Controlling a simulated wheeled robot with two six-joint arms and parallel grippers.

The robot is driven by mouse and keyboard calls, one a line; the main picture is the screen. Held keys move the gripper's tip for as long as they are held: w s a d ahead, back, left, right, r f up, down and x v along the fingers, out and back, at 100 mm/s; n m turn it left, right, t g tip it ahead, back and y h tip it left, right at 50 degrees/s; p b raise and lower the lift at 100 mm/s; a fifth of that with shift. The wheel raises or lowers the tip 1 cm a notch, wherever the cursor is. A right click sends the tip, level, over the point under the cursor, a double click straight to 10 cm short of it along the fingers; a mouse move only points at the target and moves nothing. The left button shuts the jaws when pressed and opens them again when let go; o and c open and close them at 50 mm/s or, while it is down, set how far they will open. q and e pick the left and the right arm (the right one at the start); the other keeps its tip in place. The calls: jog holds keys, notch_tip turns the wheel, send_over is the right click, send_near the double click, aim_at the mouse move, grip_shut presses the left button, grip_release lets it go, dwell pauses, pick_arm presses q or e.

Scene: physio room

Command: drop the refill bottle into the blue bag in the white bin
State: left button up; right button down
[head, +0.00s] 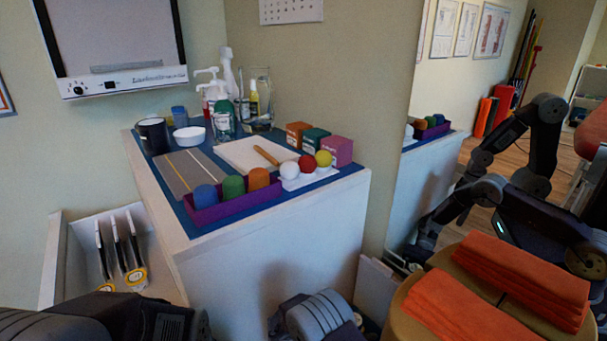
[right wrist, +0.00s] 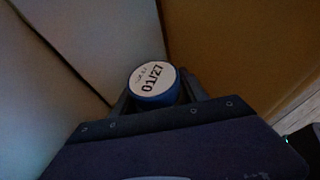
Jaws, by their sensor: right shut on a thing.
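My right gripper (right wrist: 158,98) is shut on the refill bottle (right wrist: 152,82). In the right wrist view the bottle shows end-on, with a blue rim and a white round label reading 01/27. In the head view my right gripper (head: 315,316) is at the bottom centre, low beside the cabinet's front. Its fingers and the bottle are hidden there. A pale upright panel (head: 374,288) stands just right of it; I cannot tell whether it belongs to the white bin. I cannot make out the blue bag. My left arm is at the bottom left, with its fingertips not clearly seen.
A white cabinet (head: 275,245) carries bottles, a purple tray (head: 232,207) and colored balls. An open drawer (head: 50,262) juts out at left. Orange towels (head: 515,275) lie on a round stool (head: 400,312) at right. A mirror-like panel (head: 400,195) reflects the cabinet top.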

jog(key=shift+f, duration=0.1)
jog(key=c, duration=0.5)
grip_release()
